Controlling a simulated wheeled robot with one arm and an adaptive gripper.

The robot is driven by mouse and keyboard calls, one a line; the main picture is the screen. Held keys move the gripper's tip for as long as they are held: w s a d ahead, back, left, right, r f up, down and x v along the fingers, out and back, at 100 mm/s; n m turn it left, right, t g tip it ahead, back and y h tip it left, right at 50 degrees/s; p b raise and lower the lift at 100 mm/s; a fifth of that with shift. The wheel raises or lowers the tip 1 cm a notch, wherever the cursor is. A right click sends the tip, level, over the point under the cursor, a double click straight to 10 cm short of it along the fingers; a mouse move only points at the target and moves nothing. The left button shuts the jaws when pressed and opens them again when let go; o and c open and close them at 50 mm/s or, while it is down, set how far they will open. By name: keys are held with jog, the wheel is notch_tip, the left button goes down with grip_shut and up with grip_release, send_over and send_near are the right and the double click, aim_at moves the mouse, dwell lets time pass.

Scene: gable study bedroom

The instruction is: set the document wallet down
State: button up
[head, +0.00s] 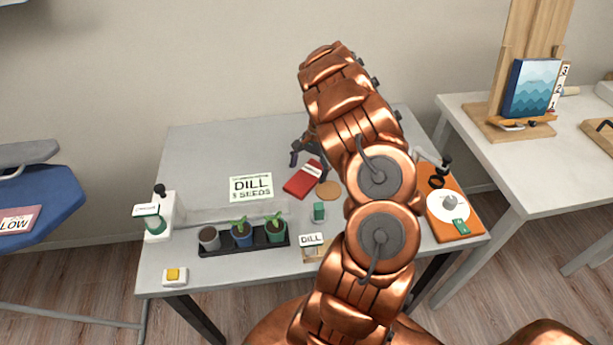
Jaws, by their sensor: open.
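A flat red item with a white label strip, which looks like the document wallet (302,181), lies on the grey table (200,150), tilted at an angle in the picture. My gripper (306,158) is open, with its dark fingers just behind the wallet's upper edge. Part of the gripper is hidden behind my copper arm. I cannot tell whether a finger still touches the wallet.
A round cork coaster (328,190) lies right of the wallet, and a DILL SEEDS card (251,187) left. A black tray (243,246) of pots and a small green item (319,211) stand in front. An orange board (450,228) is at right. The table's back left is clear.

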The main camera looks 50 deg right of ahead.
aim_at(307, 176)
jog(key=shift+f, duration=0.25)
jog(key=c, duration=1.4)
jog(key=shift+r, duration=0.15)
notch_tip(307, 176, up, 10)
jog(key=shift+a+f+b, duration=0.1)
jog(key=shift+b, duration=1.15)
